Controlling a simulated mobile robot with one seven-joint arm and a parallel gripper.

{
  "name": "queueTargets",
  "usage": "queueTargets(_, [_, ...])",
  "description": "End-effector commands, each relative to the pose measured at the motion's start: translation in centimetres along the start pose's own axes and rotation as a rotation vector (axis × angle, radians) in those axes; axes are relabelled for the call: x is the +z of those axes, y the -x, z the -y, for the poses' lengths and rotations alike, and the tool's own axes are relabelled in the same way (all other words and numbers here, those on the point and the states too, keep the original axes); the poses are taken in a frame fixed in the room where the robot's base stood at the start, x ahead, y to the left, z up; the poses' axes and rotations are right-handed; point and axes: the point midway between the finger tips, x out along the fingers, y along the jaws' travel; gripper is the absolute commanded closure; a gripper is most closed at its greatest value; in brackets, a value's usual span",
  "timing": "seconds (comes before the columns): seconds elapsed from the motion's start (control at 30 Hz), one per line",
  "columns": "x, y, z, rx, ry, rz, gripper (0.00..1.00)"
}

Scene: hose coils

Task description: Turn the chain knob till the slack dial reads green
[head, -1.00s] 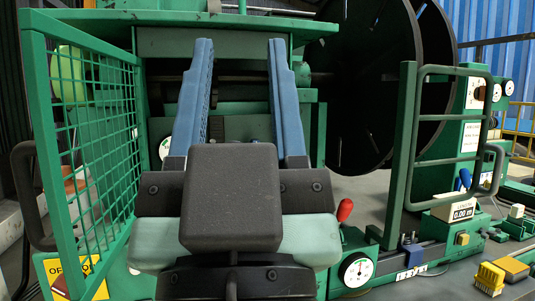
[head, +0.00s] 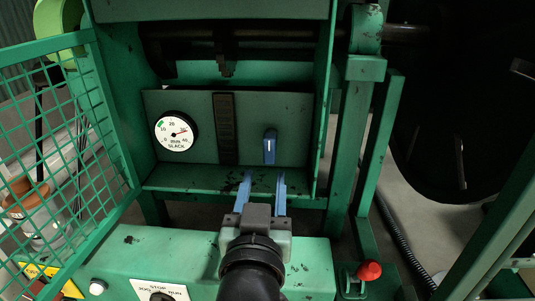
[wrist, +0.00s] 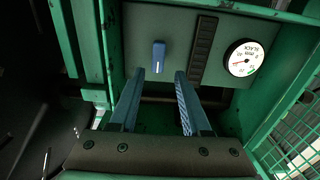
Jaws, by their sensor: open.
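The slack dial (head: 175,131) is a round white gauge on the left of a green panel. Its red needle points right, near the higher numbers, while the green band sits at upper left, so the needle is off green. A blue upright knob (head: 269,146), likely the chain knob, stands at the panel's right. My gripper (head: 265,174) is open and empty, its blue fingers pointing at the panel just below the knob. In the wrist view the knob (wrist: 158,56) shows above and between the fingertips, apart from them; the dial (wrist: 242,57) is upside down at right.
A black ribbed strip (head: 226,128) runs down the panel between dial and knob. A green ledge (head: 195,181) lies below the panel. A green mesh guard (head: 65,150) stands left. A red-knobbed lever (head: 369,271) and a stop/run switch (head: 160,291) are nearer.

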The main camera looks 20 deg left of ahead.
Motion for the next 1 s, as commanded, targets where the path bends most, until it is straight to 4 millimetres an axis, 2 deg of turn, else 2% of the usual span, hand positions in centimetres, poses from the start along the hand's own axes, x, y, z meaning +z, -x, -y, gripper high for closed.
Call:
queueTargets(0.8, [-0.1,-6.6,0.0,0.0,0.0,-0.004,0.53])
queueTargets(1.0, [-0.2,-6.8,0.0,0.001,0.0,-0.004,0.53])
